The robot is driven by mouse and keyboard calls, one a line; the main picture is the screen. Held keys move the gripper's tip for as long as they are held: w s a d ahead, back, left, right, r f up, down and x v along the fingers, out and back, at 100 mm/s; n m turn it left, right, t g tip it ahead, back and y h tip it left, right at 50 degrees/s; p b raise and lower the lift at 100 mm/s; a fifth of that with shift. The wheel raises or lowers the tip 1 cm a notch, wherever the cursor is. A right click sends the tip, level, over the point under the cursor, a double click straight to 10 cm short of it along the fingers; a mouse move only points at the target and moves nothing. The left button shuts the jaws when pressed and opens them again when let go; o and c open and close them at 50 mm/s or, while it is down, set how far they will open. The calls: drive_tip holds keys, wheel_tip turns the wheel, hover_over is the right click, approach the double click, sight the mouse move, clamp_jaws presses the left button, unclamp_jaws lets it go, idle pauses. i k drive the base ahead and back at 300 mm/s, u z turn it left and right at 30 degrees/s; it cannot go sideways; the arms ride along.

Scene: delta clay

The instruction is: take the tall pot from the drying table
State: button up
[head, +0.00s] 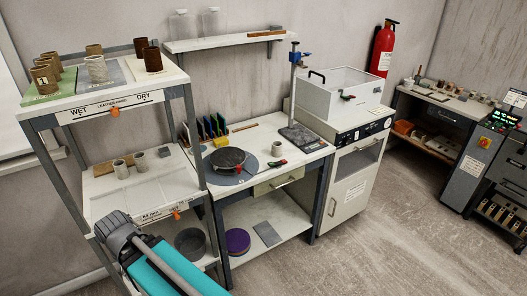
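A rack (118,110) at the left has a top shelf marked WET at one end and DRY at the other, with LEATHER-HARD between. Several brown pots (44,80) stand on its green area. A pale pot (96,69) stands upright on the grey area. A dark brown pot (152,60) stands near the DRY end, with another brown pot (141,47) behind it. Which one is the tall pot is not clear; several look alike in height. My arm, teal and grey, reaches in at the bottom left, before the lower shelves. My gripper does not show.
The rack's middle shelf (170,180) holds small pots. To its right, a workbench (300,152) carries a round turntable (229,158) and a small cup (277,148). A white cabinet (350,165) stands beyond it. The floor (390,245) at the right front is clear.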

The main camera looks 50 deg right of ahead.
sight(277, 149)
drive_tip(key=u, duration=0.8)
drive_tip(key=k, duration=1.15)
drive_tip(key=z, duration=1.25)
drive_tip(key=i, duration=0.15)
drive_tip(key=z, duration=0.4)
